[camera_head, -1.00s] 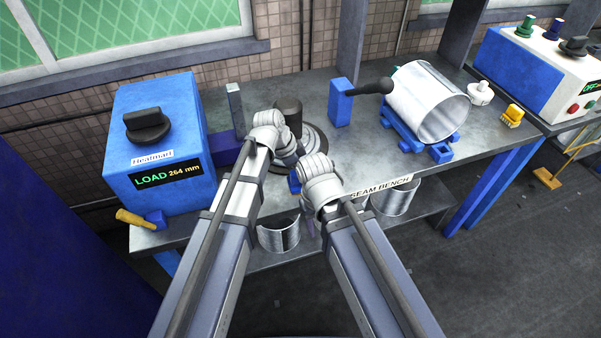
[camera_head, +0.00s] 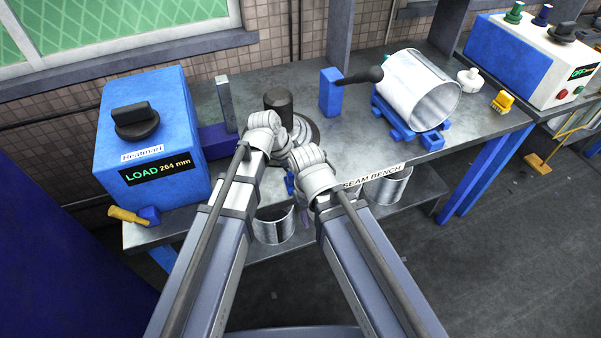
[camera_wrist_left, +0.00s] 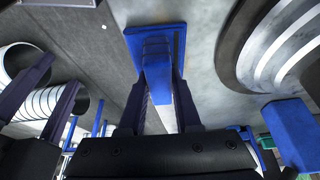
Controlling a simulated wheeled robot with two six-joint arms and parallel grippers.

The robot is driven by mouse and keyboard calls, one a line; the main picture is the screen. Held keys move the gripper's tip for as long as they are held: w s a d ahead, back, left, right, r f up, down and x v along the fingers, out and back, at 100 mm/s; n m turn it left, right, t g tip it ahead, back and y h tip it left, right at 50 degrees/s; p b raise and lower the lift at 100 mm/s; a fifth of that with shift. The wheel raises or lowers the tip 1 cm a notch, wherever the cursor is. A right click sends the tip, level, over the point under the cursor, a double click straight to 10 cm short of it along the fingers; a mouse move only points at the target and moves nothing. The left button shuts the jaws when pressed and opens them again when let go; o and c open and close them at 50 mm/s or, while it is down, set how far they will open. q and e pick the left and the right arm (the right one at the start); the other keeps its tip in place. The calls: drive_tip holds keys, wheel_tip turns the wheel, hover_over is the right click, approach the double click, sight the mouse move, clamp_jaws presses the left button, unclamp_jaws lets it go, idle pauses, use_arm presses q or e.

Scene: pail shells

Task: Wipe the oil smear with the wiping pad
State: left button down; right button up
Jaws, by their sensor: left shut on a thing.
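The wiping pad (camera_wrist_left: 178,34) is a blue plate with a blue block handle, shown in the left wrist view. My left gripper (camera_wrist_left: 158,66) is shut on the handle. The plate is over the grey bench top, and I cannot tell whether it touches. In the head view a small blue part (camera_head: 290,184) shows between my arms, and the wrists hide most of that spot. My right gripper (camera_wrist_left: 60,76) has its two dark fingers apart and nothing visible between them. I cannot make out the oil smear in either view.
A round stepped base with a dark post (camera_head: 278,101) stands just beyond my left wrist. A blue control box (camera_head: 150,140) is at left. A metal shell (camera_head: 420,88) lies on a blue cradle at right. Curved shells (camera_head: 273,228) sit on the lower shelf. The bench's front edge is close.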

use_arm(q)
drive_tip(key=shift+w+a, duration=0.2)
drive_tip(key=shift+w, duration=0.45)
drive_tip(key=shift+w+a, duration=0.25)
drive_tip(key=shift+w, duration=0.4)
drive_tip(key=shift+w+a, duration=0.2)
drive_tip(key=shift+w, duration=0.45)
drive_tip(key=shift+r, duration=0.2)
wheel_tip(320, 180, up, 6)
drive_tip(key=p, duration=0.6)
drive_tip(key=shift+f, duration=0.1)
wheel_tip(320, 180, up, 3)
drive_tip(key=p, duration=0.3)
